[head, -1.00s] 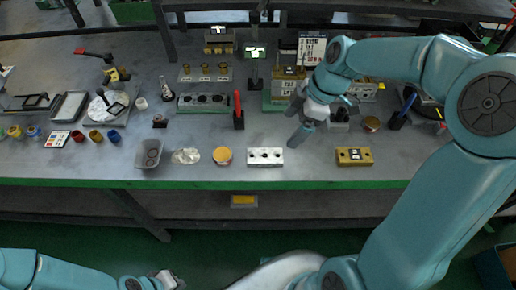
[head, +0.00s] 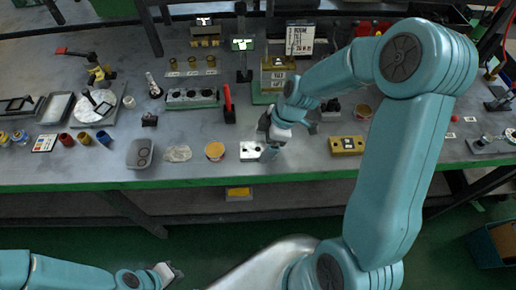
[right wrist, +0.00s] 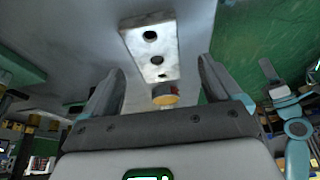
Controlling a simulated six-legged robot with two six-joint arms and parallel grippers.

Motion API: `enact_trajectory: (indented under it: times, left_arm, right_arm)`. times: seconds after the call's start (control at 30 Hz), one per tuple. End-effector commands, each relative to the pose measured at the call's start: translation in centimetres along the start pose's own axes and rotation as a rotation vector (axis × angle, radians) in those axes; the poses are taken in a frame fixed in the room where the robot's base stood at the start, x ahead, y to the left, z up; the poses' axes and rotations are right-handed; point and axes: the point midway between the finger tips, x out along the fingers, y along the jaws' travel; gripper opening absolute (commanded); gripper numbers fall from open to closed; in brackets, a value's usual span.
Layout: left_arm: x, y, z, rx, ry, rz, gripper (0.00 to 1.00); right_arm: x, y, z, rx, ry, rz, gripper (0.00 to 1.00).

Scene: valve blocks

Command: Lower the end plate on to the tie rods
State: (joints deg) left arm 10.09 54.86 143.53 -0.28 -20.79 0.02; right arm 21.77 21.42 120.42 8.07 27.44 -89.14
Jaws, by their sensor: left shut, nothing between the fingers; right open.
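A pale metal plate with round holes, which looks like the end plate (head: 250,151), lies flat near the table's front edge. It also shows in the right wrist view (right wrist: 150,50), beyond the fingertips. My right gripper (head: 285,140) is open over the plate's right end, with the plate not gripped. The gripper partly hides that end. A stack of yellowish blocks (head: 271,82) stands on a green base behind; tie rods on it are too small to tell clearly. My left gripper (head: 172,273) is shut and empty, low in front of the table.
A brass block (head: 347,145) lies right of the plate. An orange-topped tub (head: 214,151), a crumpled pale item (head: 178,153) and a grey tray (head: 141,153) stand to the left. A red-handled tool (head: 228,100) stands upright behind the plate. The green table edge (head: 200,180) is close in front.

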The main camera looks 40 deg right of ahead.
Motion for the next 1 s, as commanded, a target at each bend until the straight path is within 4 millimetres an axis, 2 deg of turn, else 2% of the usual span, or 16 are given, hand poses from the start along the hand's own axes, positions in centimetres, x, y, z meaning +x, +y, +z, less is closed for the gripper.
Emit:
enact_trajectory:
  times: [0.1, 0.2, 0.47, 0.6, 0.67, 0.7, 1.0]
  left_arm:
    - [-0.5, 0.2, 0.0, 0.0, 0.0, 0.0, 0.0]
    - [-0.6, 0.2, 0.0, 0.0, 0.0, 0.0, 0.0]
    - [-0.5, 0.2, 0.0, 0.0, 0.0, 0.0, 0.0]
    - [-0.5, 0.2, 0.0, 0.0, 0.0, 0.0, 0.0]
    - [-0.5, 0.2, 0.0, 0.0, 0.0, 0.0, 0.0]
    - [-0.5, 0.2, 0.0, 0.0, 0.0, 0.0, 0.0]
    - [-0.5, 0.2, 0.0, 0.0, 0.0, 0.0, 0.0]
  right_arm:
    - [2.0, 0.2, 0.1, 0.0, -0.001, -0.005, 0.92]
    - [3.0, 0.3, 0.0, 0.001, 0.0, -0.003, 0.92]
    - [3.3, 0.4, 0.1, 0.001, 0.0, 0.001, 0.92]
    - [3.3, 0.4, 0.0, 0.0, 0.0, 0.0, 0.46]
    - [3.3, 0.3, 0.1, 0.0, 0.0, 0.0, 0.26]
    - [3.3, 0.3, 0.1, 0.0, 0.0, 0.0, 0.2]
    - [3.0, 0.4, -0.1, -0.001, 0.0, 0.002, 0.2]
